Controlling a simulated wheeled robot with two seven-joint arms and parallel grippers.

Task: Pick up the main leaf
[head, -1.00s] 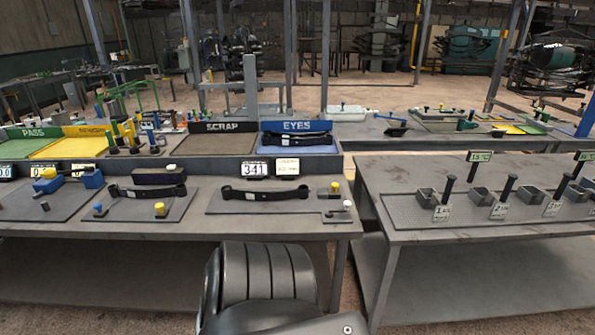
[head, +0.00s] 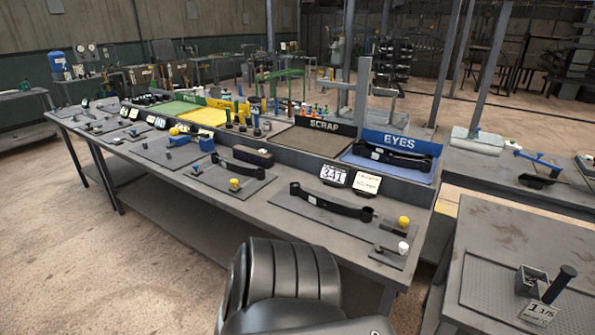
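A black, bowed leaf with a rolled eye at each end (head: 328,203) lies on a dark mat on the long grey bench, in front of the 341 display (head: 333,175). A similar shorter leaf (head: 238,166) lies on the fixture to its left. More dark leaves with eyes (head: 392,157) lie in the blue tray marked EYES (head: 365,165). I cannot tell from the frames which of these is the main leaf. Neither of my grippers is in view.
A brown SCRAP tray (head: 310,143), a yellow tray (head: 205,116) and a green PASS tray (head: 172,108) line the bench's back. Yellow and white knobs stand right of the near leaf. Another table (head: 500,235) stands at the right, across a narrow gap. Open floor lies left.

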